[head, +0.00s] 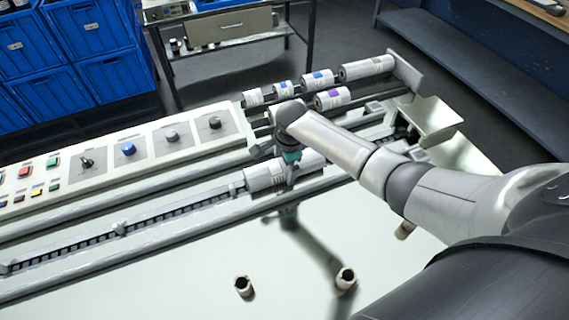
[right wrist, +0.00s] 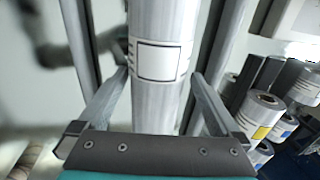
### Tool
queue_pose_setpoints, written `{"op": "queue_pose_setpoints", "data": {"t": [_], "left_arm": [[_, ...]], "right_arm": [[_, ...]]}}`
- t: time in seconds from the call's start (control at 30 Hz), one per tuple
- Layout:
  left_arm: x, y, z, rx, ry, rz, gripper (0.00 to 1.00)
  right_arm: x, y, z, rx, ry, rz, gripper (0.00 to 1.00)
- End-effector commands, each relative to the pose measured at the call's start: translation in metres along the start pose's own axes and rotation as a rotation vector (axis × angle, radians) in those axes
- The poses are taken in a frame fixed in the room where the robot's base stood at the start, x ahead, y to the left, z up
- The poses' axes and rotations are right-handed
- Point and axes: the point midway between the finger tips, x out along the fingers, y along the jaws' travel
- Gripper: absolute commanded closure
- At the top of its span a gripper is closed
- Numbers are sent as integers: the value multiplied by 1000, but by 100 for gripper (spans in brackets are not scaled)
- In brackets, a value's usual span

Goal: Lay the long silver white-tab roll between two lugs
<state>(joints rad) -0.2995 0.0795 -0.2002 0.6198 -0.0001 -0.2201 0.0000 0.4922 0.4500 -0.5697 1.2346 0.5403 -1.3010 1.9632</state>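The long silver roll (head: 263,178) lies lengthwise in the machine's chain channel; a white label (right wrist: 158,61) shows on it in the right wrist view. My right gripper (head: 291,172) is over its middle and hides part of it. In the right wrist view its two fingers (right wrist: 160,78) are spread wide, one on each side of the roll, close to its surface; contact cannot be made out. A small lug (head: 236,188) stands by the roll's left end, and another lug (head: 119,229) is farther left on the chain. The lug side at the right end is hard to make out. My left gripper is not in view.
A rack behind holds several shorter rolls with blue or purple tabs (head: 332,98) and a long silver roll (head: 367,68). A control panel (head: 130,150) with knobs is at the left. Short brown cores (head: 244,286) are on the pale front surface. Long rails (head: 130,255) flank the channel.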

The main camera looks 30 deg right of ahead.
Motion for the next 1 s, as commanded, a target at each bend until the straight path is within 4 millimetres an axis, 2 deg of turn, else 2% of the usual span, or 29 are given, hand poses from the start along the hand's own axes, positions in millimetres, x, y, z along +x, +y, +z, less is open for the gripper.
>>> {"op": "queue_pose_setpoints", "data": {"t": [0.23, 0.37, 1.0], "left_arm": [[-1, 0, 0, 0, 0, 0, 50], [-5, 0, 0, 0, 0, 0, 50], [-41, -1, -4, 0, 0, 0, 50]], "right_arm": [[1, 3, 0, -1, 2, 8, 0], [-10, 2, 0, -1, 1, 6, 0], [-131, 0, 0, 0, 0, -1, 0]]}}
